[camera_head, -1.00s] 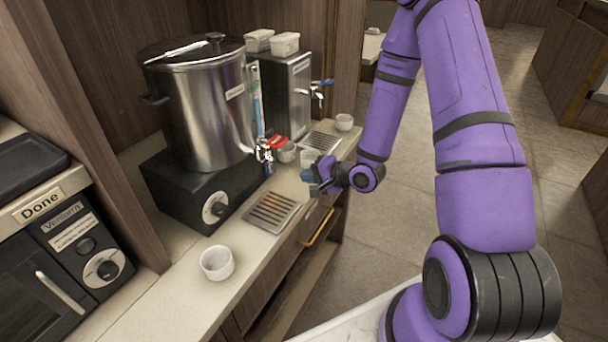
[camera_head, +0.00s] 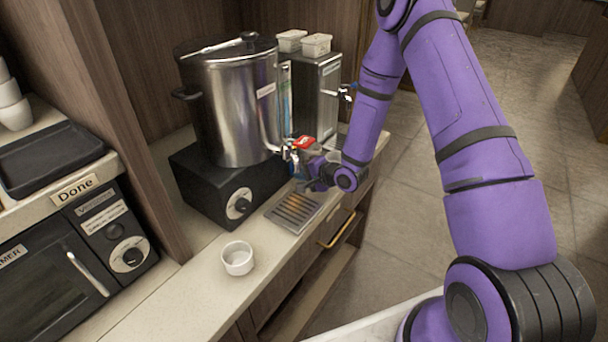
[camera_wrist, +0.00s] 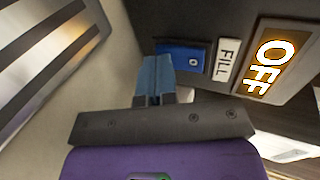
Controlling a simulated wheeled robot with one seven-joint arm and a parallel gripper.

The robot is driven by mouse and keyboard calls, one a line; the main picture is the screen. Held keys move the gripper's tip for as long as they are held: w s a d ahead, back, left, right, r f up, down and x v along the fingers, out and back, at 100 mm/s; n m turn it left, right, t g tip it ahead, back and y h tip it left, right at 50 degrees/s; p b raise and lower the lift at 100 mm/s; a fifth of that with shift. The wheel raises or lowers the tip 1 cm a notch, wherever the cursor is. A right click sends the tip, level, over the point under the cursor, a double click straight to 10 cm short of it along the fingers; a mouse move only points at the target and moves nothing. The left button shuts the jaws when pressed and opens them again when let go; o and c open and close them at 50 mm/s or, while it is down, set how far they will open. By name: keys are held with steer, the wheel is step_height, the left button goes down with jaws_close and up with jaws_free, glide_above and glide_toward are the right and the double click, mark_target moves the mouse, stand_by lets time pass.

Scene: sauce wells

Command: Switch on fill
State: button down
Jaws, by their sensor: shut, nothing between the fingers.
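In the wrist view a blue rocker switch (camera_wrist: 183,57) marked "0" sits on a dark panel. A white label (camera_wrist: 226,60) reading FILL is beside it, and a lit orange sign (camera_wrist: 274,62) reads OFF. My gripper (camera_wrist: 155,72) is shut and empty, its blue fingertips just left of the switch and overlapping its left edge in the picture. I cannot tell whether they touch it. In the head view my gripper (camera_head: 310,183) is by the tap of a large steel pot (camera_head: 232,110). The switch cannot be made out there.
A slotted drip tray (camera_head: 296,211) lies on the counter below my gripper, and a white cup (camera_head: 237,259) stands nearer. The pot rests on a black base with a dial (camera_head: 239,204). A steel dispenser (camera_head: 318,100) stands behind. An oven (camera_head: 70,265) is at left.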

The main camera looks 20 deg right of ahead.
steer(key=shift+w+a+t, duration=0.1)
steer(key=shift+w+t, duration=0.1)
steer(key=shift+t, duration=0.1)
stand_by(0.4)
steer(key=shift+r, duration=0.75)
